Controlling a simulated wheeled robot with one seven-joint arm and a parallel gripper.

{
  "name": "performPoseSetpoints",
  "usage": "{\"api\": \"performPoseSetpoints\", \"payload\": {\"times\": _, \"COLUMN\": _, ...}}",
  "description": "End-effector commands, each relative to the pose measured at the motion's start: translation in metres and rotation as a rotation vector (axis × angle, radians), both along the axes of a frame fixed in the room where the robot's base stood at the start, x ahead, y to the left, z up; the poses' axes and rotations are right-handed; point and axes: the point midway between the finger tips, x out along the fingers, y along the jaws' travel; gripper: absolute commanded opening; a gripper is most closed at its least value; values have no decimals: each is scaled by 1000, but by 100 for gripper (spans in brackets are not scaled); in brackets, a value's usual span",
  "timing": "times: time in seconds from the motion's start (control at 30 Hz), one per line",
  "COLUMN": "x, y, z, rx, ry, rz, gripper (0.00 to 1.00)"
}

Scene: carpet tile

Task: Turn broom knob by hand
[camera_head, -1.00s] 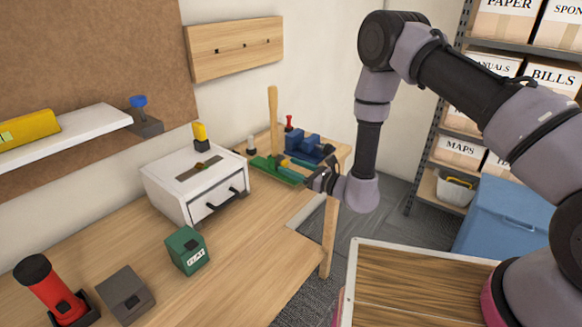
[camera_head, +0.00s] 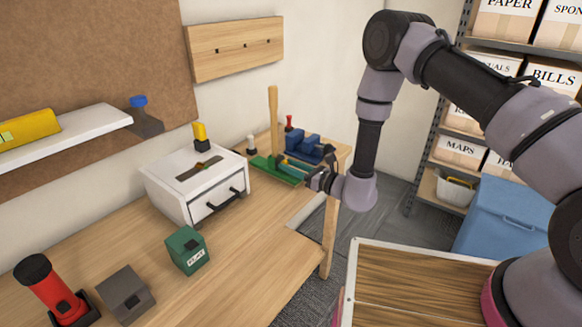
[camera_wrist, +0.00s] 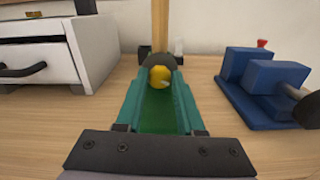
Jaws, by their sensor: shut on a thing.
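The broom stands at the back of the bench, with an upright wooden handle (camera_head: 273,115) and a green base (camera_head: 262,165). In the wrist view the handle (camera_wrist: 160,28) rises behind a dark rounded socket. A small yellow knob (camera_wrist: 159,76) with a pale pointer faces me in front of that socket. My gripper (camera_wrist: 161,82) has its teal fingers on either side of the knob and is shut on it. In the head view my gripper (camera_head: 287,162) reaches in low from the right. The fingers hide the knob's sides.
Blue blocks on a blue base (camera_wrist: 262,85) stand close to the right of my gripper. A white drawer box (camera_head: 190,180) stands to the left. A green box (camera_head: 187,250), a grey box (camera_head: 126,294) and a red flashlight (camera_head: 52,290) are nearer on the bench.

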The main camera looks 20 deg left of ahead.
Motion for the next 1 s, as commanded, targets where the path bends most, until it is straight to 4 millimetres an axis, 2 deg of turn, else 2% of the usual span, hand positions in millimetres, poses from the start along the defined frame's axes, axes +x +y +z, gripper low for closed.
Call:
{"api": "performPoseSetpoints", "payload": {"times": 0.6, "x": 2, "y": -2, "z": 0, "rx": 169, "ry": 406, "rz": -3, "gripper": 0}}
{"api": "performPoseSetpoints", "payload": {"times": 1.0, "x": 2, "y": -1, "z": 0, "rx": 216, "ry": 522, "rz": -1, "gripper": 0}}
